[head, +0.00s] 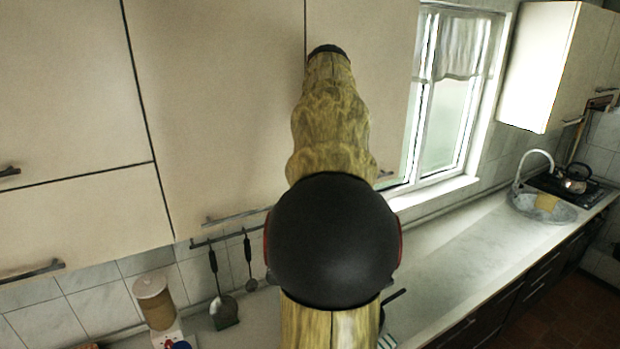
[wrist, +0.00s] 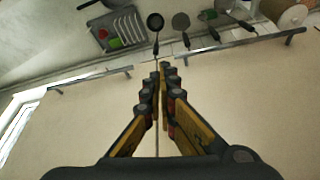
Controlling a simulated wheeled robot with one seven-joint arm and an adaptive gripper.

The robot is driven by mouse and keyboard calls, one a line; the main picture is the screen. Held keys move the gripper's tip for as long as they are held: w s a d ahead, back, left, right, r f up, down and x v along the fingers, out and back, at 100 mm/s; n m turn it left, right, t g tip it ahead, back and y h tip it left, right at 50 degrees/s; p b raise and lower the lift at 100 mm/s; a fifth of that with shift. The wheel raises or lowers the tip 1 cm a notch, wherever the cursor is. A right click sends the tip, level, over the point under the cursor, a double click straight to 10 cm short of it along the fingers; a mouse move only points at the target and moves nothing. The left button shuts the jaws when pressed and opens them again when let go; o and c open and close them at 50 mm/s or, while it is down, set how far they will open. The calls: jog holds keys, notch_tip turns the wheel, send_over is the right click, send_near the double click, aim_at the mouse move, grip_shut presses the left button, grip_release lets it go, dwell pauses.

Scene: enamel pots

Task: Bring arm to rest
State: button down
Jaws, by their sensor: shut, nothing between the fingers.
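My arm stands raised in the middle of the head view, in front of the beige wall cabinets (head: 215,90). My gripper does not show clearly in the head view, where the arm hides it. In the wrist view my gripper (wrist: 163,66) is shut and empty, its black and yellow fingers meeting at the tips. Behind the fingertips in that view is the cabinet front (wrist: 80,120).
A counter (head: 460,260) runs right to a sink (head: 542,207) and a kettle (head: 575,180). Utensils (head: 222,300) hang from a rail. A canister (head: 155,300) stands at lower left. A dish rack (wrist: 122,28) shows in the wrist view. A window (head: 445,110) is behind.

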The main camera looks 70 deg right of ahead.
jog(key=w+a+f+n+b, duration=0.1)
jog(key=w+a+f+b, duration=0.35)
jog(key=a+f, duration=0.6)
jog(key=w+a+f+b, duration=0.3)
jog(key=a+f+b, duration=0.2)
jog(key=a+f, duration=0.6)
jog(key=s+a+f+n+t+y+b, duration=0.1)
jog(key=a+f+n+b, duration=0.3)
jog(key=a+f+b, duration=0.5)
jog(key=s+a+f+n+t+y+b, duration=0.1)
jog(key=a+f+n+b, duration=0.4)
jog(key=a+f, duration=1.2)
jog(key=a+t+y+b, duration=0.1)
jog(key=a+b, duration=0.3)
jog(key=a, duration=0.2)
jog(key=shift+s+a+n+y, duration=0.25)
jog(key=shift+a+n+y, duration=0.05)
